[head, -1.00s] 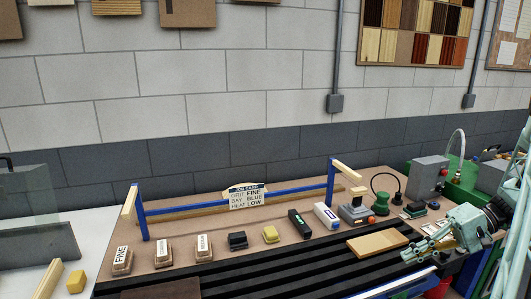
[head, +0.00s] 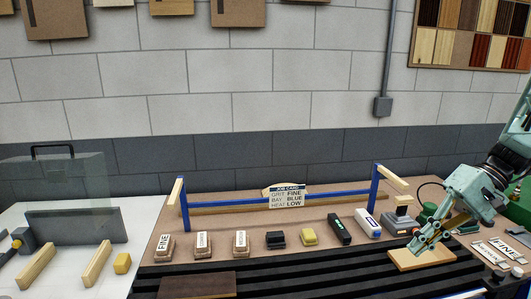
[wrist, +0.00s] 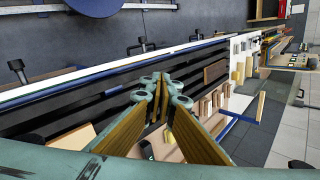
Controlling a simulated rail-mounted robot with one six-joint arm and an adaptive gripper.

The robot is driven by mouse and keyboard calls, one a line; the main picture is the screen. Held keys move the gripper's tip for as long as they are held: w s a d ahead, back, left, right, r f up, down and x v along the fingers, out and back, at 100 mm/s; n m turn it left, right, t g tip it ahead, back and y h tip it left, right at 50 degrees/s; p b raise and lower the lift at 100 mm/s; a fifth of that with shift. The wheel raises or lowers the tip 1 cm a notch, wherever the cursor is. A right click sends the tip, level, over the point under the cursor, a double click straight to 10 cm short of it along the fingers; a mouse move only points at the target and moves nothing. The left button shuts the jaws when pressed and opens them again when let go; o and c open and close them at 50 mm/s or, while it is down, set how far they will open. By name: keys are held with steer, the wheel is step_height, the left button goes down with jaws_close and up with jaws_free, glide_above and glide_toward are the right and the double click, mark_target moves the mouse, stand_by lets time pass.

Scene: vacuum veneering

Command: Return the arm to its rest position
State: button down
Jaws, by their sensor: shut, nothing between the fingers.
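Labelled sanding blocks (head: 202,245), a yellow block (head: 308,237) and a black tool (head: 339,229) line the bench. A clear-lidded box (head: 60,195) stands at left. The slats left of my gripper are mostly clear.

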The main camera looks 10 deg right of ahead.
steer(key=s+a+r+n+h, duration=0.2)
steer(key=s+a+r+h, duration=0.35)
steer(key=a, duration=0.65)
steer(key=s+a+r+n+h, duration=0.1)
steer(key=s+a+r+h, duration=0.1)
steer(key=s+a+r, duration=0.65)
steer(key=s+a+r+n+t, duration=0.1)
steer(key=s+a+t, duration=0.2)
steer(key=s+a, duration=0.5)
steer(key=shift+a+t+h, duration=0.3)
steer(key=shift+a+h, duration=0.15)
steer(key=shift+a, duration=0.2)
steer(key=c, duration=3.4)
jaws_free()
